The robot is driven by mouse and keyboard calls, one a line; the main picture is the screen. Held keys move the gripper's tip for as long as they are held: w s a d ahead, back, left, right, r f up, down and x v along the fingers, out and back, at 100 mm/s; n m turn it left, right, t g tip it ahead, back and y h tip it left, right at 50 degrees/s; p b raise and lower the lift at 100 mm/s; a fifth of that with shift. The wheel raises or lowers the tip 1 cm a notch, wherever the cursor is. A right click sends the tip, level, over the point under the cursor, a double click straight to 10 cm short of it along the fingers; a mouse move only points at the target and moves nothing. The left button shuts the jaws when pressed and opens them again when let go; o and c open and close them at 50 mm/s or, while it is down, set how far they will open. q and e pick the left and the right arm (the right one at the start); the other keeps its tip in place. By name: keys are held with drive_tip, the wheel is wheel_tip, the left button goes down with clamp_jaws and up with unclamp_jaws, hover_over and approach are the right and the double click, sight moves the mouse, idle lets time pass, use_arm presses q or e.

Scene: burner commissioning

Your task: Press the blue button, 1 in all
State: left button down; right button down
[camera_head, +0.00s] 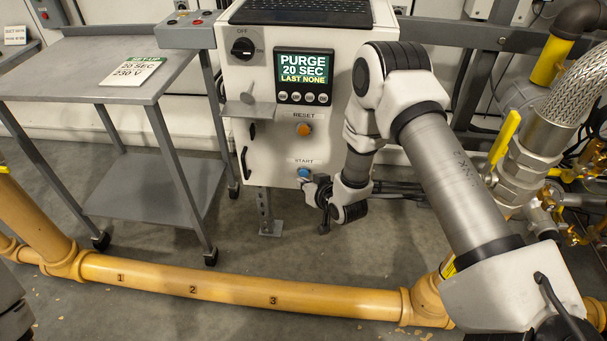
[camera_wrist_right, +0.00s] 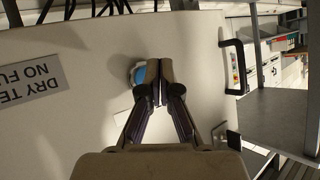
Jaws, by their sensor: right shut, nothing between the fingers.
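The blue button (camera_head: 304,172) sits low on the front of the white control cabinet, under the label START. In the right wrist view the blue button (camera_wrist_right: 139,74) shows just left of the closed fingertips, partly covered by them. My right gripper (camera_head: 309,186) is at the cabinet front, right by the button and slightly below it in the head view. In the wrist view its fingers (camera_wrist_right: 160,76) are shut together with nothing between them. I cannot tell whether they touch the button. My left gripper is not in view.
An orange button (camera_head: 304,129) labelled RESET is above the blue one. A display (camera_head: 304,77) reads PURGE 20 SEC, LAST NONE. A grey cart (camera_head: 110,90) stands left. A yellow pipe (camera_head: 235,292) runs along the floor in front. A braided hose and valves (camera_head: 520,150) are right.

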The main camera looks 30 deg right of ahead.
drive_tip(key=shift+w+d, duration=0.25)
drive_tip(key=shift+w, duration=0.1)
drive_tip(key=shift+w+d, duration=0.25)
drive_tip(key=shift+w, duration=0.15)
idle(1.1)
drive_tip(key=shift+s, duration=0.1)
drive_tip(key=shift+s+a+p, duration=0.45)
drive_tip(key=shift+s+a, duration=0.05)
drive_tip(key=shift+s, duration=0.15)
